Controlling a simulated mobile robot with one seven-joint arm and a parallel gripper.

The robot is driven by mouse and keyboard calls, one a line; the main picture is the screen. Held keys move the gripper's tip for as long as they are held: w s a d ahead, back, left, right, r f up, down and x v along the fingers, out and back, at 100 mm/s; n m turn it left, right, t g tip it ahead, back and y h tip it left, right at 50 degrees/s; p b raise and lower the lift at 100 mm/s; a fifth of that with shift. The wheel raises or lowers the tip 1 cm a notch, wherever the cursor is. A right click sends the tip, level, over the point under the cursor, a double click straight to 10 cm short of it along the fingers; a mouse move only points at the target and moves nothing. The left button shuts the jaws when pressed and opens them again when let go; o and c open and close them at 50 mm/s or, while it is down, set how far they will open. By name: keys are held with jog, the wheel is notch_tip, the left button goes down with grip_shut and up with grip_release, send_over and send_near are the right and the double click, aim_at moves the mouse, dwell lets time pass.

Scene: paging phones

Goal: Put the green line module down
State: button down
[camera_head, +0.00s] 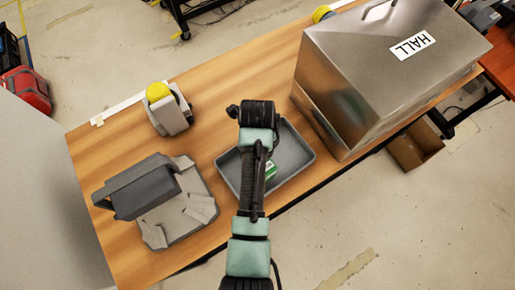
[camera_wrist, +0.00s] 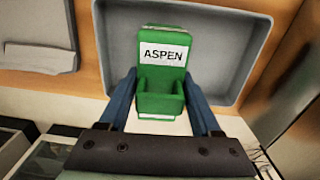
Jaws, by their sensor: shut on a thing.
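The green line module (camera_wrist: 160,100) has a white label reading ASPEN and sits between the two blue fingers of my gripper (camera_wrist: 160,108) in the wrist view. My gripper is shut on it. The module is over the grey tray (camera_wrist: 245,58); I cannot tell whether it touches the tray floor. In the head view, a small green part of the module (camera_head: 270,170) shows beside my arm, within the outline of the tray (camera_head: 293,171). My arm hides the rest of it and the fingers.
A large metal box labelled HALL (camera_head: 345,85) stands right of the tray. Left are a grey device on a base (camera_head: 150,190) and a grey holder with a yellow top (camera_head: 168,115). Bare wooden table (camera_head: 225,75) lies behind the tray.

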jog(key=shift+f, duration=1.25)
jog(key=shift+f, duration=0.2)
jog(key=shift+c, duration=0.4)
grip_release()
jog(key=shift+r, duration=0.1)
notch_tip(320, 180, up, 12)
jog(key=shift+r+b, duration=0.1)
jog(key=shift+b, duration=0.4)
